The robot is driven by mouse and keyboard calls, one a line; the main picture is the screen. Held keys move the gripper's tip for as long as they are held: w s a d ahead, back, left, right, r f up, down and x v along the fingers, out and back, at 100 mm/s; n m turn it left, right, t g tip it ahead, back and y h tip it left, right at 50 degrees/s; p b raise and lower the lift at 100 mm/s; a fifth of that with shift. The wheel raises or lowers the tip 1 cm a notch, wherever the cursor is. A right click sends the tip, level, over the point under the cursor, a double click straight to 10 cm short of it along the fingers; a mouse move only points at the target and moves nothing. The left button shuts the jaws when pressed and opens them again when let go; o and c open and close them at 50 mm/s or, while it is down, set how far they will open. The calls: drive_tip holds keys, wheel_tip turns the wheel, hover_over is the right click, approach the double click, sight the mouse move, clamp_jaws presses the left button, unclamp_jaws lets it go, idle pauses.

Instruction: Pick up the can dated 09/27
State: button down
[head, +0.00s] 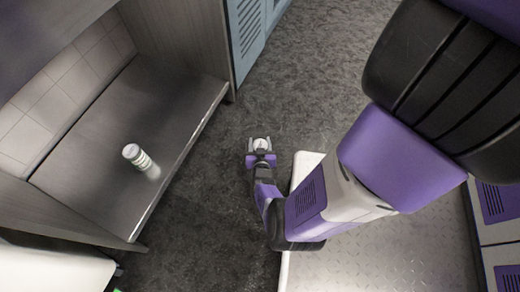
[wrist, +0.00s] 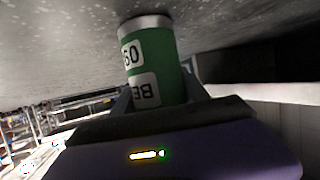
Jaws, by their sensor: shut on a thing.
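My gripper (head: 261,152) is shut on a green can (wrist: 152,66) with a silver rim, out over the floor beside the bench. In the wrist view the can has white labels with dark characters that look like "60" and "BE", perhaps upside down; no full date can be read. The can's lower part is hidden behind my gripper (wrist: 155,100). In the head view its pale round end shows between the fingers.
The grey bench (head: 95,130) has a tiled back and side panels, with bare room around the second can. Blue lockers (head: 246,35) stand at the top. The dark floor (head: 215,200) between bench and my base is clear.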

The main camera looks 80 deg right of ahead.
wheel_tip(320, 180, up, 20)
drive_tip(key=p, duration=1.2)
drive_tip(key=shift+p, duration=0.4)
